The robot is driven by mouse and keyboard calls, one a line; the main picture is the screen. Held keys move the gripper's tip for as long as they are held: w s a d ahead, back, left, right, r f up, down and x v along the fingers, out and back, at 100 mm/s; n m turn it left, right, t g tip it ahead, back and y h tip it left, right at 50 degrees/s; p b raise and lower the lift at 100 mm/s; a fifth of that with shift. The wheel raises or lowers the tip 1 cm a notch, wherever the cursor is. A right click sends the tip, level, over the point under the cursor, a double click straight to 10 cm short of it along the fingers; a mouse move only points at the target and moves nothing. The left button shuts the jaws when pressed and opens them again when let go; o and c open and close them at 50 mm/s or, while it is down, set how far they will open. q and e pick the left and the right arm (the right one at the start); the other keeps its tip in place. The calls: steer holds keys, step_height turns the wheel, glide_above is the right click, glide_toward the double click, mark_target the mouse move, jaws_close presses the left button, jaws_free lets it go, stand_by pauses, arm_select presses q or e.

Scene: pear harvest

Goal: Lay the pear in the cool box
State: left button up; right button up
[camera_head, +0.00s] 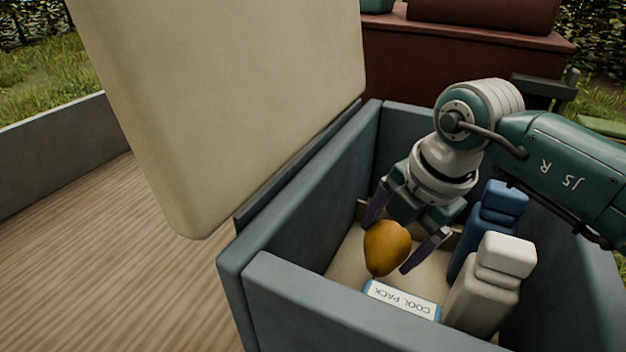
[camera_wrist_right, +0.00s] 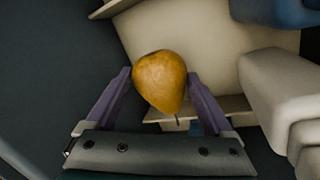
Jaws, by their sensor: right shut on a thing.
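The orange-brown pear (camera_head: 387,249) is inside the open grey cool box (camera_head: 300,290), low over its pale floor. My right gripper (camera_head: 386,246) reaches down into the box and is shut on the pear, with one purple finger on each side. In the right wrist view the pear (camera_wrist_right: 160,80) sits between the fingertips of the gripper (camera_wrist_right: 160,76). I cannot tell whether the pear touches the floor. My left gripper is not in view.
A cool pack (camera_head: 402,301) lies in front of the pear. A white bottle (camera_head: 490,290) and a blue bottle (camera_head: 488,225) stand at the right inside the box. The raised cream lid (camera_head: 220,100) stands at the left. Wooden decking (camera_head: 110,260) lies beyond it.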

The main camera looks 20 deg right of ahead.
mark_target(387, 257)
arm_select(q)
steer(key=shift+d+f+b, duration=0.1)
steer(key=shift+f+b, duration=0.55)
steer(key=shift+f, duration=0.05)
arm_select(e)
step_height(387, 257, down, 4)
steer(key=shift+r, duration=0.1)
steer(key=o, duration=1.3)
